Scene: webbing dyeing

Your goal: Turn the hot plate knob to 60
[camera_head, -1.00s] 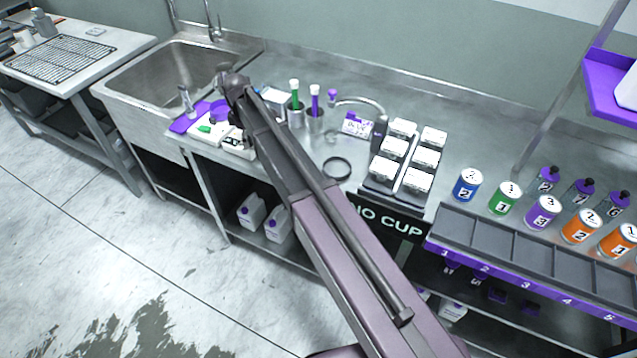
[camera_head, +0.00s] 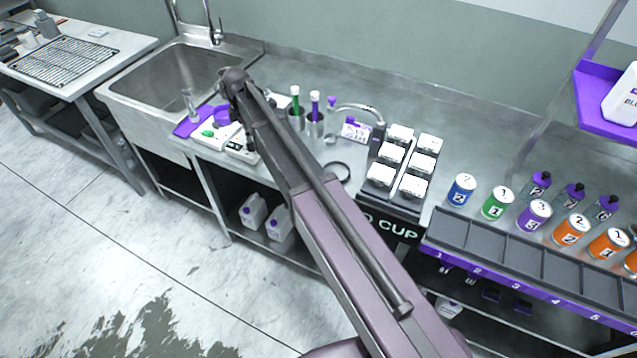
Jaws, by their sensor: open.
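A small white device with a dark front panel (camera_head: 238,147), which looks like the hot plate, stands near the front edge of the steel counter, left of my arm. Its knob and any scale marks are too small to read. My arm reaches across the counter and bends down at its far end. My gripper (camera_head: 251,147) is at the right side of this device, mostly hidden by my own arm. It is open and holds nothing that I can see. I cannot tell whether it touches the device or its knob.
A purple tray (camera_head: 186,129) lies left of the device, close to the sink (camera_head: 165,85). Metal cups (camera_head: 315,124) with green and purple tools stand behind my arm. A dark ring (camera_head: 337,171), a rack of white-lidded cups (camera_head: 407,185) and several numbered cans (camera_head: 497,203) are further right.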

